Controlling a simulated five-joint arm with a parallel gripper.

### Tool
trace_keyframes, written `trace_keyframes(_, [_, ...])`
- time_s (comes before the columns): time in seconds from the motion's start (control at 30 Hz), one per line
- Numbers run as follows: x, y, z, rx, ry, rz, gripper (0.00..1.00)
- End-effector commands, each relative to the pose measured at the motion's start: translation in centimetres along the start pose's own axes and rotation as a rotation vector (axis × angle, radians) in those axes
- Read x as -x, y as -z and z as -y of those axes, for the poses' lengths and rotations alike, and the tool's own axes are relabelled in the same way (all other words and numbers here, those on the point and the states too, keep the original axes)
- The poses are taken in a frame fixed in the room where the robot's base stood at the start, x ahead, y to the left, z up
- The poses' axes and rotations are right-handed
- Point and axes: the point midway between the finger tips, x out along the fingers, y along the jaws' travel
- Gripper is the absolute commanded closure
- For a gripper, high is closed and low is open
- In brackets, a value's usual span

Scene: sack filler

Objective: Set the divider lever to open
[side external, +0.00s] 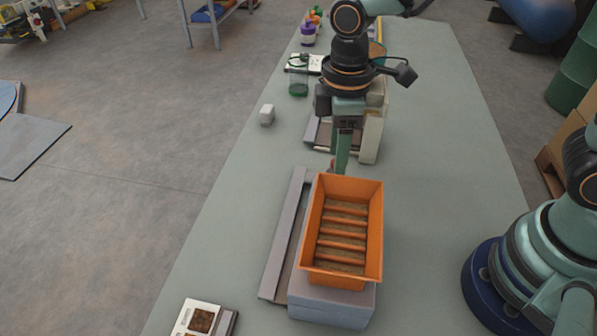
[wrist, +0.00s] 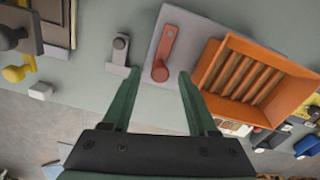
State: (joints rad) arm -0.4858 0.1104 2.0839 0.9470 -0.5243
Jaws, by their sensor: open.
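A reddish lever (wrist: 165,47) with a round end sits on a grey plate (wrist: 180,23) in the wrist view. A smaller grey lever-like piece (wrist: 120,47) stands to its left. I cannot tell from markings which is the divider lever or what position it is in. My gripper (wrist: 159,74) is open and empty, its two green fingers apart, with the reddish lever's round end appearing between the tips. In the side view my gripper (side external: 342,168) points down just behind the orange bin, and a bit of red shows beside its fingers; the lever's handle is hidden there.
An orange ribbed bin (side external: 375,215) stands on a grey block (side external: 330,312), close to my fingers; it is at right in the wrist view (wrist: 224,62). A small white block (side external: 267,115) lies at left. The table (side external: 430,130) is clear to the bin's right.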

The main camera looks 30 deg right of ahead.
Motion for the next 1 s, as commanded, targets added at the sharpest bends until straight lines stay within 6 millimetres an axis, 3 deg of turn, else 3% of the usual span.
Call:
trace_keyframes(0.17, [0.0, 0.0, 0.0, 0.000, 0.000, 0.000, 0.41])
trace_keyframes(0.33, [0.0, 0.0, 0.0, 0.000, 0.000, 0.000, 1.00])
trace_keyframes(0.67, [0.0, 0.0, -0.1, -0.024, 0.000, 0.001, 1.00])
trace_keyframes(1.0, [0.1, -0.3, -1.0, -0.219, 0.001, 0.001, 1.00])
